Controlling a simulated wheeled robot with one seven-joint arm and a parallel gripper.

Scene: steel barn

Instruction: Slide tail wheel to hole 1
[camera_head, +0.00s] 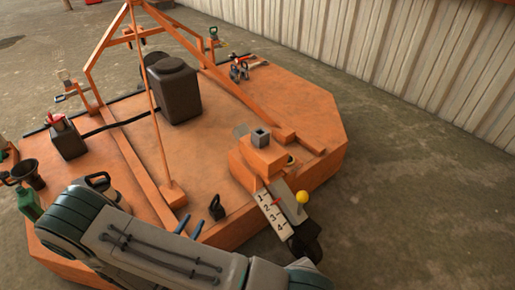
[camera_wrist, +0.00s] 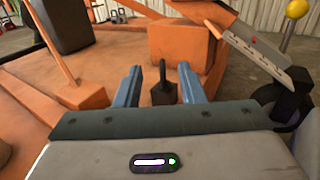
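The tail wheel (camera_head: 305,243) is a black wheel at the deck's right corner, below a pale plate (camera_head: 272,214) numbered 1 to 4. A small red mark (camera_head: 278,201) sits near the plate's upper numbers; I cannot tell which hole it marks. A yellow knob (camera_head: 302,197) stands beside the plate. In the wrist view the wheel (camera_wrist: 287,102), plate (camera_wrist: 270,58) and yellow knob (camera_wrist: 296,9) are at right. My gripper (camera_wrist: 162,75) is open, its two blue-grey fingers apart, left of the wheel. A dark object with an upright handle (camera_wrist: 163,92) shows between the fingers; contact is unclear.
The orange deck (camera_head: 300,100) carries a dark tank (camera_head: 173,90), an orange frame (camera_head: 108,38) and several tools. A black shackle-like piece (camera_head: 216,208) stands near its front edge. Concrete floor (camera_head: 420,200) is clear at right, before a corrugated wall (camera_head: 400,50).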

